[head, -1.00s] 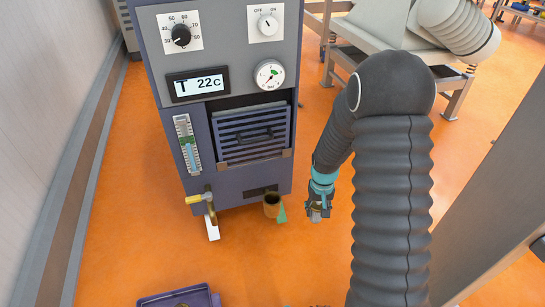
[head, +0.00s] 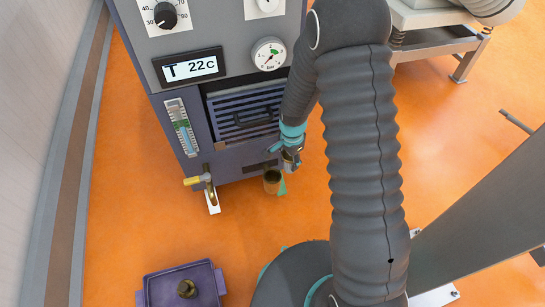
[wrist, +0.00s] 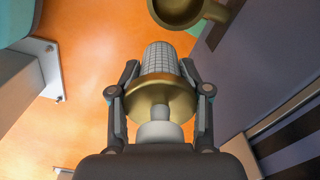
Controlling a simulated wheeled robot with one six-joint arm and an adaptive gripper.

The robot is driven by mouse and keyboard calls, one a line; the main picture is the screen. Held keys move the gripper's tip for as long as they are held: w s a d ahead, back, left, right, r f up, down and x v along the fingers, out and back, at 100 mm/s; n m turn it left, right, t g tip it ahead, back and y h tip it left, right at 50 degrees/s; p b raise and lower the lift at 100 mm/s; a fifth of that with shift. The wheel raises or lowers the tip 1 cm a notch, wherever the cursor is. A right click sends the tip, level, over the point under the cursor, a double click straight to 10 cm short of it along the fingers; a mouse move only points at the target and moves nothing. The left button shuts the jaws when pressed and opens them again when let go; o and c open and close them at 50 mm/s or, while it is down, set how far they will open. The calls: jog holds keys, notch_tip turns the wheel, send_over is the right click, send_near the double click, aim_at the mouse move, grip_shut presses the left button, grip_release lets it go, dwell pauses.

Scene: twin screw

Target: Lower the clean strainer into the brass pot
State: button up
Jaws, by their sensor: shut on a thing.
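My gripper (wrist: 160,82) is shut on the strainer, a pale mesh cylinder (wrist: 160,57) with a wide brass collar (wrist: 160,97) and a white stem. The mesh end points away from the wrist camera. In the head view my gripper (head: 291,160) is just right of and above the brass pot (head: 272,184), which sits low by the cabinet's front. In the wrist view the open brass pot (wrist: 178,10) is at the top edge, partly cut off. The strainer's mesh is apart from it there.
The grey-blue cabinet (head: 168,110) stands close behind the pot. A brass tap with a yellow handle (head: 194,181) sticks out left of it. A purple tray (head: 208,277) at the lower left holds a dark brass piece (head: 187,288). The orange floor is clear between them.

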jog(key=s+a+r+m+p, duration=0.1)
jog(key=s+a+m+p, duration=0.1)
jog(key=a+m, duration=0.4)
jog(key=m+p, duration=0.1)
jog(key=m, duration=0.2)
jog(key=shift+w+f+b, duration=0.1)
jog(key=shift+f+b, duration=0.7)
jog(key=shift+f, duration=1)
jog(key=shift+a, duration=0.1)
jog(key=shift+f+b, duration=0.45)
jog(key=shift+b, duration=0.15)
jog(key=shift+f+b, duration=0.3)
jog(key=shift+f, duration=0.1)
jog(key=shift+f, duration=0.2)
